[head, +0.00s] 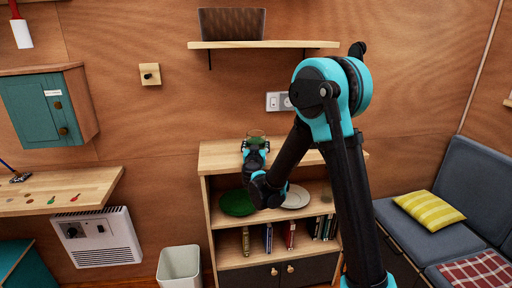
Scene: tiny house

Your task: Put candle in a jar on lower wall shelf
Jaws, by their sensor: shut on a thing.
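My gripper (255,146) is shut on a small greenish glass jar (257,135), which looks like the candle in a jar. It is over the top of the wooden bookcase (216,155); I cannot tell whether the jar touches that top. A wall shelf (300,44) is higher up on the wall, left of my arm's elbow. It is the only wall shelf in view. A dark brown box or basket (232,24) stands on its left half, and its right part is bare.
A green plate (237,203) and a white plate (296,197) are in the bookcase, above several books (291,234). A teal wall cabinet (38,110) and a wooden counter (95,184) are at left. A bin (180,266) stands on the floor. A sofa (432,215) is at right.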

